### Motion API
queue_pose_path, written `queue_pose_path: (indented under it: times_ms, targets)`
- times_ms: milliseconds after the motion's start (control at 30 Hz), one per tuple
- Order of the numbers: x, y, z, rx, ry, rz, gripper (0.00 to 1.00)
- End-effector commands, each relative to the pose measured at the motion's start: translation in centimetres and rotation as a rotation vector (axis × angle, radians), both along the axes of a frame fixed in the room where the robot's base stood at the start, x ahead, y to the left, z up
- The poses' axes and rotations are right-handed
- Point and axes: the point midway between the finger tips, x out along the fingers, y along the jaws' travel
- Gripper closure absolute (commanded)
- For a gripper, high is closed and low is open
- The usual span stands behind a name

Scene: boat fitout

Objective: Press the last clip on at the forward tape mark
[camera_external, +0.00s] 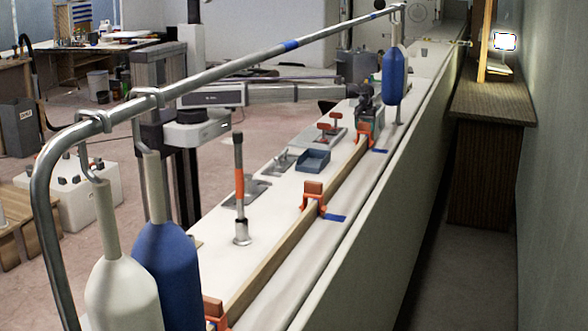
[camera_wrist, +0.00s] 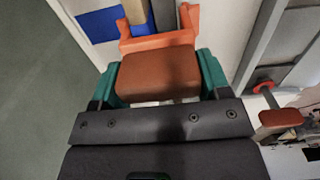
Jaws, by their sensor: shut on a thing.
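The orange clip with a brown block (camera_external: 362,137) is at the far end of the wooden strip (camera_external: 270,262), beside the far blue tape mark (camera_external: 379,151). My gripper (camera_external: 366,108) is above it. In the wrist view, the teal fingers of my gripper (camera_wrist: 158,78) are shut on the brown block (camera_wrist: 158,72). The clip's orange arms (camera_wrist: 155,42) lie around the wooden strip (camera_wrist: 150,12), with blue tape (camera_wrist: 98,25) alongside. Whether the clip is fully seated cannot be told. Other clips sit on the strip at mid-length (camera_external: 313,197) and near the front (camera_external: 213,311).
A blue tray (camera_external: 313,160), red-handled clamps (camera_external: 327,128) and an orange-handled tool (camera_external: 240,190) stand left of the strip. A metal rail (camera_external: 230,66) with hanging blue (camera_external: 394,76) and white (camera_external: 122,295) fenders crosses above. The deck right of the strip is mostly clear.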

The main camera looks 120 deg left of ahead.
Motion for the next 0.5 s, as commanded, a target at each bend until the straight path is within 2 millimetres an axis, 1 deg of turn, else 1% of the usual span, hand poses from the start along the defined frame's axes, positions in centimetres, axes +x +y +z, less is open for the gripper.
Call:
queue_pose_path:
  times_ms: [500]
  targets:
    - [-0.01, 0.00, -0.89, 0.000, 0.000, 0.000, 0.59]
